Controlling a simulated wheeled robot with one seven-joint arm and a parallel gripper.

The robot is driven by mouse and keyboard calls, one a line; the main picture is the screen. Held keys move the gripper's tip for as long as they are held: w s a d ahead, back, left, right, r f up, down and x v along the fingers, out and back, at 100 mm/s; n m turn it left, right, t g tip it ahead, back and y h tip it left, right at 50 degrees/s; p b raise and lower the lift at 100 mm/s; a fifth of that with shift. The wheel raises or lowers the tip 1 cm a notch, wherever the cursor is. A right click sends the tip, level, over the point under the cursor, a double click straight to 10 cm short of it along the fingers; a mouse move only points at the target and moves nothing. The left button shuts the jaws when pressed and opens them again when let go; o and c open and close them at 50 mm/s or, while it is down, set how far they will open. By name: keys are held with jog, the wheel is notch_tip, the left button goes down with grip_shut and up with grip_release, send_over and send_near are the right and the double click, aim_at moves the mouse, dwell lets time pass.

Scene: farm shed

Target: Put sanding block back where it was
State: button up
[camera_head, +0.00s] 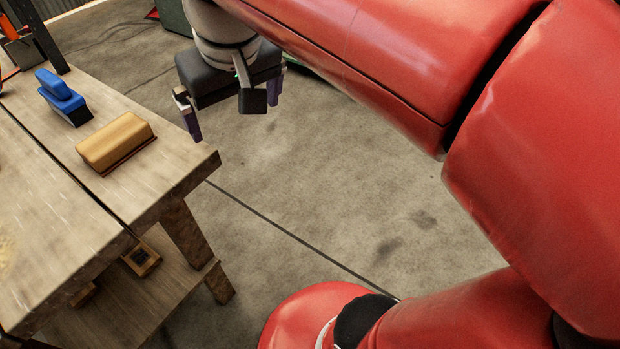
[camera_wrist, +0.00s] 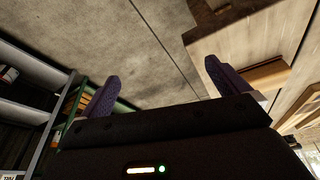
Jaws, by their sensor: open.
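A tan block with a dark reddish-brown underside (camera_head: 115,142), which looks like the sanding block, lies on the wooden workbench (camera_head: 165,178) near its right edge. A tan block, seemingly the same one, shows in the wrist view (camera_wrist: 264,76), partly hidden behind the right finger. My gripper (camera_head: 234,108) is open and empty, with its purple-padded fingers apart. It hangs over the floor, past the bench's far right edge and clear of the block. The wrist view also shows the spread fingers (camera_wrist: 160,82) with nothing between them.
A blue tool with a black base (camera_head: 64,97) lies on the bench just behind the tan block. A small wooden item with a dark opening (camera_head: 141,259) is on the lower shelf. Open concrete floor (camera_head: 300,180) lies right of the bench. Grey metal shelving (camera_wrist: 35,70) shows at left.

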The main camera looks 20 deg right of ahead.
jog(key=s+d+f+m+t, duration=0.2)
jog(key=s+d+f, duration=0.6)
jog(key=f, duration=0.4)
jog(key=shift+m, duration=0.3)
jog(key=shift+a, duration=0.15)
dwell(0.5)
